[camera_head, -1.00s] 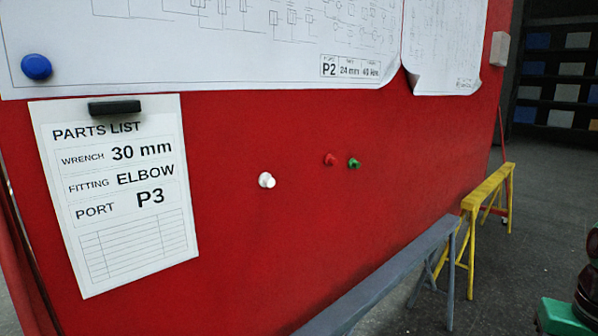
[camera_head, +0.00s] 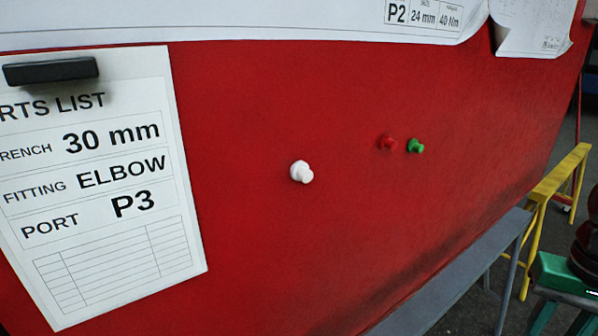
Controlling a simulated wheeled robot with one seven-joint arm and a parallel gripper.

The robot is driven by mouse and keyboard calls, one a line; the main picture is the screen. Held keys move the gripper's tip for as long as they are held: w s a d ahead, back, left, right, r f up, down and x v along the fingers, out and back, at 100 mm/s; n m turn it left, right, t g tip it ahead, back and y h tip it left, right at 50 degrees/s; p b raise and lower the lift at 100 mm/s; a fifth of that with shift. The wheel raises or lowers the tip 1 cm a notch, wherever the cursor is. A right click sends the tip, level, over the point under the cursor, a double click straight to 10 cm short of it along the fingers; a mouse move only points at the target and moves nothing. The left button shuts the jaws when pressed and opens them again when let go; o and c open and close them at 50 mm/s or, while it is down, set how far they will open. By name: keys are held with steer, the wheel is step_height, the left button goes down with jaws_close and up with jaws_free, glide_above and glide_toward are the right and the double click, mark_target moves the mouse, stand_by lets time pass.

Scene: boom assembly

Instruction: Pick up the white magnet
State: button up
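The white magnet (camera_head: 301,172) is a small knob-shaped piece stuck on the red panel (camera_head: 270,260), near the middle of the view. It stands right of the parts list sheet and left of a red magnet (camera_head: 387,142) and a green magnet (camera_head: 416,146). Nothing covers it. My gripper is not in view.
The parts list sheet (camera_head: 110,235) hangs under a black magnet (camera_head: 50,71) at the left. A large drawing (camera_head: 250,22) spans the top. A grey beam (camera_head: 465,270) runs along the panel's lower right, with a yellow trestle (camera_head: 556,185) beyond. The panel around the white magnet is bare.

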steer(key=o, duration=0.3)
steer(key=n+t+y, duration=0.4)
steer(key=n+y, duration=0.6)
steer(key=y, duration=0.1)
glide_toward(311, 175)
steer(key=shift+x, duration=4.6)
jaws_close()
